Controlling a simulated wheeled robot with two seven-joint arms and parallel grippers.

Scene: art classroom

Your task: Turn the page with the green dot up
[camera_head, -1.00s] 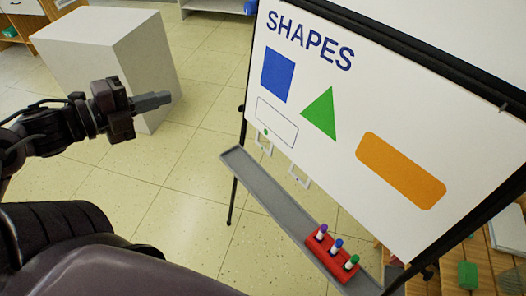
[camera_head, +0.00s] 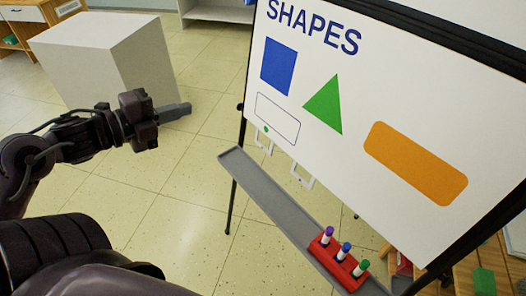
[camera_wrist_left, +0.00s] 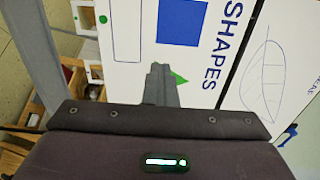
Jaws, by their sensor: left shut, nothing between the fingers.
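The white page (camera_head: 345,110) headed SHAPES hangs on a black-framed easel board at the right of the head view. It carries a blue square, a green triangle, an orange rounded bar and an outlined rectangle. The small green dot (camera_head: 265,129) is near its lower left corner; it also shows in the left wrist view (camera_wrist_left: 102,20). My left gripper (camera_head: 180,110) is shut and empty, in the air left of the page and apart from it. Its fingers (camera_wrist_left: 160,75) show in front of the page in the left wrist view. My right gripper is not in view.
A grey tray (camera_head: 262,193) runs below the page, with a red holder (camera_head: 325,258) of markers. White loops (camera_head: 302,180) show under the page's lower edge. A white block (camera_head: 110,65) stands on the tiled floor behind my left arm. A leaf drawing (camera_wrist_left: 265,80) shows beside the page.

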